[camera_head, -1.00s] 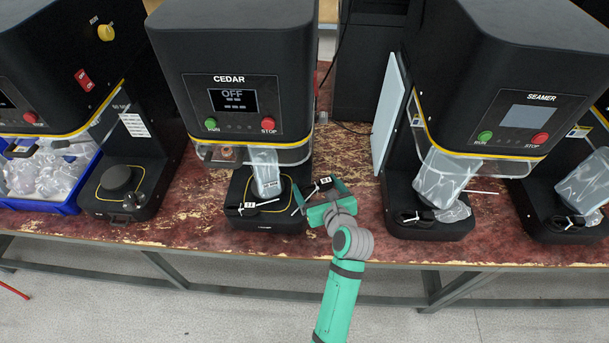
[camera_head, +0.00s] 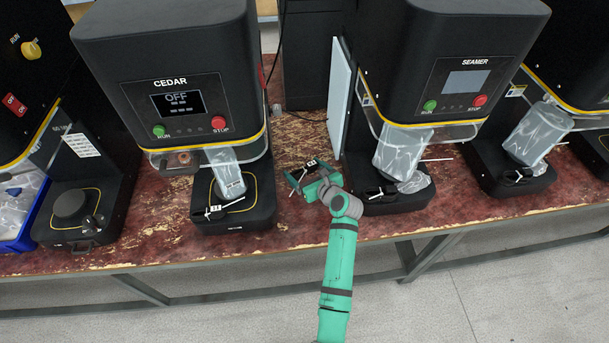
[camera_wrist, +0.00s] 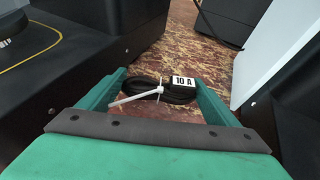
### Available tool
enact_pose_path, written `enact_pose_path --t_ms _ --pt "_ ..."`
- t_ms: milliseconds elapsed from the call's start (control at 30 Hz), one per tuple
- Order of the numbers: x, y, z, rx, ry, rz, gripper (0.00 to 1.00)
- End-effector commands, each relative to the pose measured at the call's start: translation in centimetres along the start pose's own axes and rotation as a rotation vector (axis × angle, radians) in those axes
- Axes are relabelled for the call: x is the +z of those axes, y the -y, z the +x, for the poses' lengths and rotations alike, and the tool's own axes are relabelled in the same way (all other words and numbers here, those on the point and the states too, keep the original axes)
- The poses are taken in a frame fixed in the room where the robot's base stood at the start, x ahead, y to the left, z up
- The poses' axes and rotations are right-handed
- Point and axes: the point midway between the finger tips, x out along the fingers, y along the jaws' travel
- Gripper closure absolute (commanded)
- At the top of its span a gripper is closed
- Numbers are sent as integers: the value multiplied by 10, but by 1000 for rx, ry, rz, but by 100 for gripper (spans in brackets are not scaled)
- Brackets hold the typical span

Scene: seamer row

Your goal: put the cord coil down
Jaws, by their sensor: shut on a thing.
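The cord coil (camera_wrist: 170,90) is black, with a white tie and a white tag reading "10 A". It is between the fingers of my green gripper (camera_wrist: 158,84), which is shut on it. In the head view my gripper (camera_head: 308,177) holds the coil (camera_head: 312,165) over the red-brown worn bench (camera_head: 290,226), between the CEDAR machine and the SEAMER machine. Bare bench shows beneath and beyond the coil in the wrist view. I cannot tell whether the coil touches the bench.
The SEAMER machine (camera_head: 445,45) and a white panel (camera_head: 339,95) stand right. Bench between them is mostly clear.

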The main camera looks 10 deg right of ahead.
Motion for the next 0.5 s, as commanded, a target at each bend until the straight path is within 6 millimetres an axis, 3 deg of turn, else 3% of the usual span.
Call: enact_pose_path --t_ms 300,500 --pt "-30 5 14 0 -1 1 43" --pt "-32 4 16 0 1 -2 43"
